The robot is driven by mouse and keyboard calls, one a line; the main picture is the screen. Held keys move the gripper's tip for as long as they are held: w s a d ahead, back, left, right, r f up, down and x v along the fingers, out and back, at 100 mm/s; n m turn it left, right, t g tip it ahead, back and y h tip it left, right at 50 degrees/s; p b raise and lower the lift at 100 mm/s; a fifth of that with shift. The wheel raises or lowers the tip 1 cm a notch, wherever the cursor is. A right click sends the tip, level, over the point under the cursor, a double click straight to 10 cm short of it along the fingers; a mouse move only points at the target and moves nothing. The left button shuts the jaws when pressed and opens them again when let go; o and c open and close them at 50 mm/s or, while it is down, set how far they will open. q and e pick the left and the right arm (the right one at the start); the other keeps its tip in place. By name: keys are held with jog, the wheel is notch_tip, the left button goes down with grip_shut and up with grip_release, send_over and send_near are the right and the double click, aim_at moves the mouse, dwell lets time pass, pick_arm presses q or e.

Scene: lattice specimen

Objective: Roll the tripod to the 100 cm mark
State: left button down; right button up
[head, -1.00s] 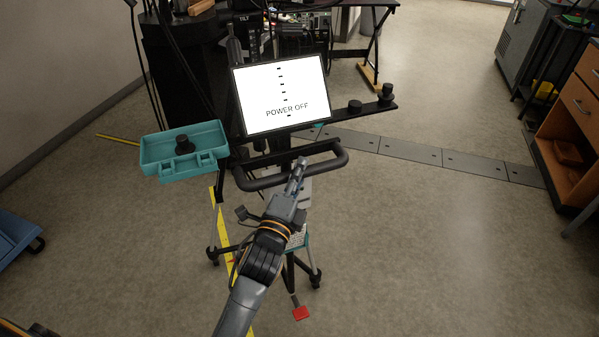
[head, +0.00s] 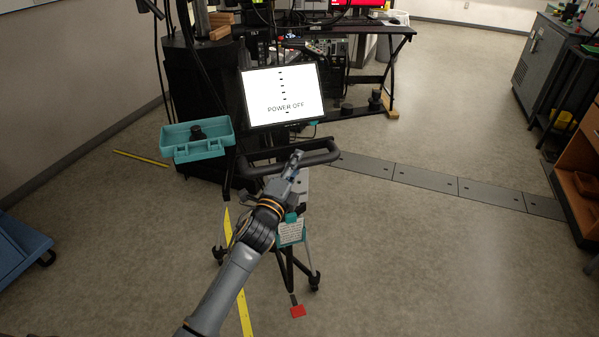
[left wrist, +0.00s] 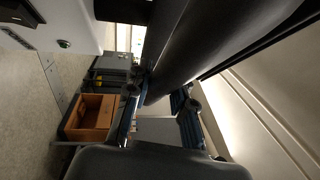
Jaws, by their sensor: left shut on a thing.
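The tripod stands upright on caster legs (head: 286,262) in the middle of the head view. It carries a lit screen (head: 283,97) reading "POWER OFF", a teal tray (head: 212,152) at left, and a black loop handlebar (head: 255,170). My left gripper (head: 295,160) is shut on the handlebar's near side. In the left wrist view the dark handlebar (left wrist: 190,45) runs between the fingers. A yellow floor strip (head: 243,305) runs beside and under the tripod's left legs; its marks are too small to read. My right gripper is out of view.
A black bench (head: 385,35) with equipment stands close behind the tripod. A dark floor cover strip (head: 430,182) crosses the floor at right. A red pedal (head: 298,311) is low at the tripod's front. Wooden drawers (head: 583,185) stand far right, a blue cart (head: 20,245) left.

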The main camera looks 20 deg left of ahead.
pick_arm(q)
jog(key=shift+w+a+r, duration=0.1)
jog(key=shift+w+a, duration=0.4)
jog(key=shift+w, duration=0.15)
jog(key=c, duration=1.1)
grip_release()
jog(key=s, duration=0.4)
jog(key=s+f, duration=0.1)
jog(key=s, duration=0.3)
jog(key=s+f, duration=0.1)
jog(key=s, duration=0.3)
jog(key=shift+a, duration=0.3)
